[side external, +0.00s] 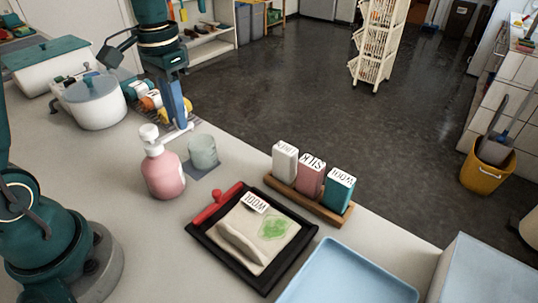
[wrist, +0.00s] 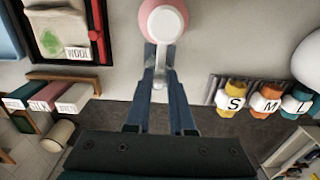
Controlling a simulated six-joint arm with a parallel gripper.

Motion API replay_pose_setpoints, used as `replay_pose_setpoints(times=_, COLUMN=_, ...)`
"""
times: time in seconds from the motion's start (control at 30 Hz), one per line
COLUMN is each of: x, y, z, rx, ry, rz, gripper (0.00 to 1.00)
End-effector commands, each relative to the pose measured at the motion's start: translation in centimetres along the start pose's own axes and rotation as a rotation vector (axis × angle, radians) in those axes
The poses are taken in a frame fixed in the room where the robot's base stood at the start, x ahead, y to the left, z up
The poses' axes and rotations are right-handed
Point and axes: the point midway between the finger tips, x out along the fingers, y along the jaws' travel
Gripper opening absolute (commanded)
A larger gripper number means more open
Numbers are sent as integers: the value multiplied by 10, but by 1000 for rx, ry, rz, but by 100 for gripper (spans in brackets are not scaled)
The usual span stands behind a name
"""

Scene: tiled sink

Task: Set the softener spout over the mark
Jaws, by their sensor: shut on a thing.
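The softener bottle (side external: 164,175) is pink with a white pump top (side external: 149,134) and stands upright on the counter. In the wrist view its pump head (wrist: 163,22) is at the top centre, with the white spout (wrist: 158,77) pointing back between my fingers. A pale cloth (side external: 245,225) lies on a black-rimmed board (side external: 240,282) to the right of the bottle. It bears a green mark (side external: 272,229), also in the wrist view (wrist: 51,43). The spout is apart from the mark.
A clear glass (side external: 203,149) on a dark mat stands close right of the bottle. A red clip or handle (side external: 217,203) crosses the board's left edge. Three labelled boxes (side external: 311,177) stand behind the board. A blue tray (side external: 345,275) is in front right. S, M, L bottles (wrist: 267,99) sit nearby.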

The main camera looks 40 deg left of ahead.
Motion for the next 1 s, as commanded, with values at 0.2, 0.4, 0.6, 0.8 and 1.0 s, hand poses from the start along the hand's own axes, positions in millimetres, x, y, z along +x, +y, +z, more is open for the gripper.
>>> replay_pose_setpoints(times=0.2, x=-1, y=1, z=-1, rx=0, ry=4, rz=3, gripper=44)
replay_pose_setpoints(times=0.4, x=-1, y=1, z=0, rx=0, ry=2, rz=2, gripper=52)
replay_pose_setpoints(times=0.6, x=-4, y=0, z=-1, rx=-1, ry=2, rz=2, gripper=52)
replay_pose_setpoints(times=0.8, x=-29, y=0, z=-1, rx=0, ry=7, rz=0, gripper=52)
replay_pose_setpoints(times=1.0, x=-48, y=0, z=-1, rx=0, ry=5, rz=1, gripper=52)
